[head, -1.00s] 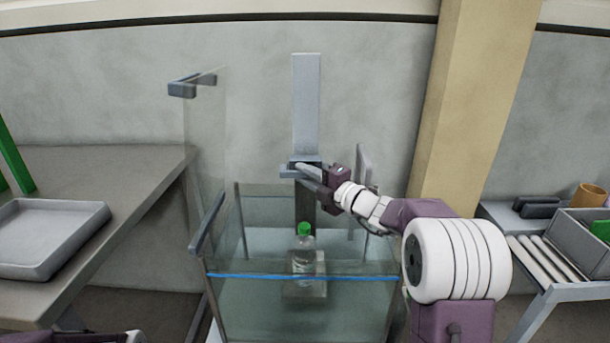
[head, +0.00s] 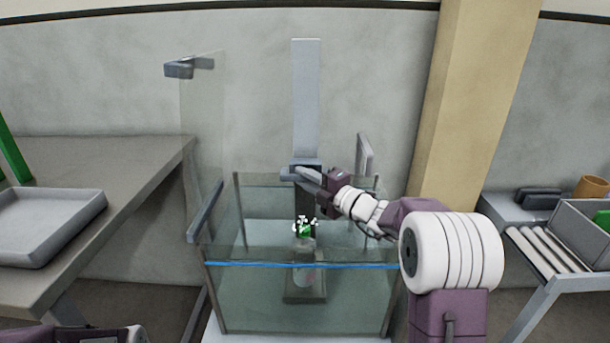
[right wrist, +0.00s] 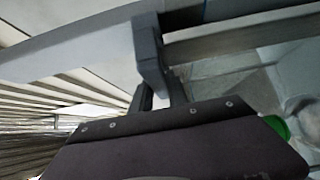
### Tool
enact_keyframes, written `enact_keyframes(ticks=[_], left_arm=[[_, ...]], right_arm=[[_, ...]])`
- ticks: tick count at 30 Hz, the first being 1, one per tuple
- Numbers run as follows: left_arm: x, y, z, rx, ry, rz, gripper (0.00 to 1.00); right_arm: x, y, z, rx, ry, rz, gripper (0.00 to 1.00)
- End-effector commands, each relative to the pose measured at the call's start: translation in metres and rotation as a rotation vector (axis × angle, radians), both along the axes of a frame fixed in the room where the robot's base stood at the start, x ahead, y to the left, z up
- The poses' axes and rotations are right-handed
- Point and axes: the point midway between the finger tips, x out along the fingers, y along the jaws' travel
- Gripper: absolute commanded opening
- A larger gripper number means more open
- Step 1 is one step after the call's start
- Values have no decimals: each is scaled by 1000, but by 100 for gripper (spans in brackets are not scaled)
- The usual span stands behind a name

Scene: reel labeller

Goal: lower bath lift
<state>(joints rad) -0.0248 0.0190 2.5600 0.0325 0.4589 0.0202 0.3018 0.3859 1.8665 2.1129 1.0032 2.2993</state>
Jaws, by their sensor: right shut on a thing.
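The bath is a glass tank (head: 235,310) of water with a blue line across its front. A grey lift post (head: 305,95) rises at its back, with a grey lift handle (head: 287,176) on it. My right gripper (head: 309,180) is shut on the handle; its fingers also show in the right wrist view (right wrist: 155,75). A clear bottle (head: 304,254) with a green cap stands upright on the small lift platform (head: 304,296), under water. White flecks surround the cap near the water surface. My left gripper is out of view.
A glass panel with a grey bracket (head: 180,68) stands left of the bath. A grey tray (head: 45,228) lies on the left table (head: 130,165). At right are a roller stand (head: 540,250), a grey bin (head: 575,238) and a tan cup (head: 590,187).

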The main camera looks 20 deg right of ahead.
Motion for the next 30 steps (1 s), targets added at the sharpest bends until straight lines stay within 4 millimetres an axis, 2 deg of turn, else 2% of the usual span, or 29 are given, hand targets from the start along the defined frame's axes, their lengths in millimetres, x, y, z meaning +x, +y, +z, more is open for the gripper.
enact_keyframes(ticks=[4, 5, 6, 7, 17, 20, 25, 30], left_arm=[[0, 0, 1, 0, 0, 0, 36], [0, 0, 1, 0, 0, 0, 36], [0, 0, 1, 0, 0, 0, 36], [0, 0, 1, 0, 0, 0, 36], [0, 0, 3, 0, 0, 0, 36], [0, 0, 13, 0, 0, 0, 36], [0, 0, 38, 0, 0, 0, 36], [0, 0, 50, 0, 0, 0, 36]], right_arm=[[0, 0, 1, 0, 0, 1, 0], [0, 0, 1, 0, 0, 1, 25], [0, 0, 1, 0, 0, 1, 36], [0, 0, 1, 0, 0, 1, 42], [0, 0, 4, 0, -1, 0, 42], [0, 0, 17, -2, -3, 0, 42], [0, 0, 55, -1, -6, 0, 42], [-26, -27, 71, 0, -6, -6, 42]])
